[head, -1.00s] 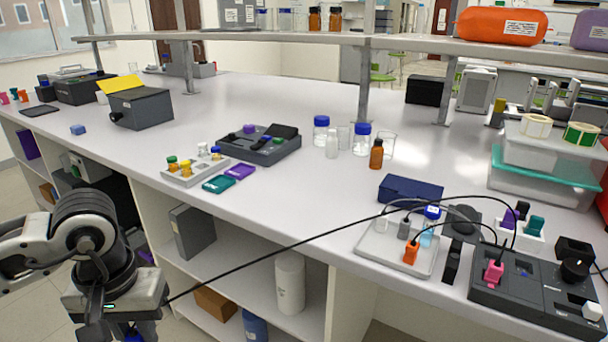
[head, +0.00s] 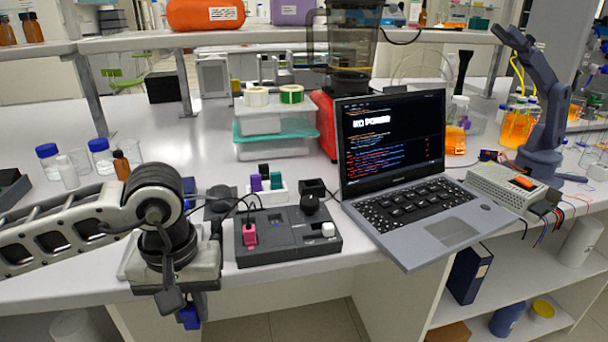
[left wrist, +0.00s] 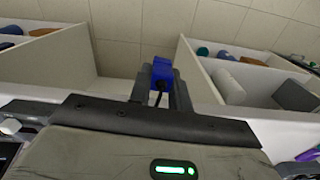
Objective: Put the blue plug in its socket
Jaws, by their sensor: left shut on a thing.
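My left gripper (head: 190,312) points down in front of the bench's front edge in the head view. It is shut on the blue plug (head: 188,317), which shows below my wrist. In the left wrist view the blue plug (left wrist: 162,70) sits between the fingers of the left gripper (left wrist: 163,82), with a dark cable running back from it. The dark grey socket unit (head: 285,240) lies on the bench to the right of my left arm. A pink plug (head: 249,235) stands in its left part. Which opening is for the blue plug, I cannot tell. My right gripper is out of view.
A laptop (head: 410,190) showing "NO POWER" stands right of the unit. A white holder (head: 268,197) with purple, green and black plugs is behind it. Glass bottles (head: 100,155) stand at the left. Open shelves lie below the bench edge.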

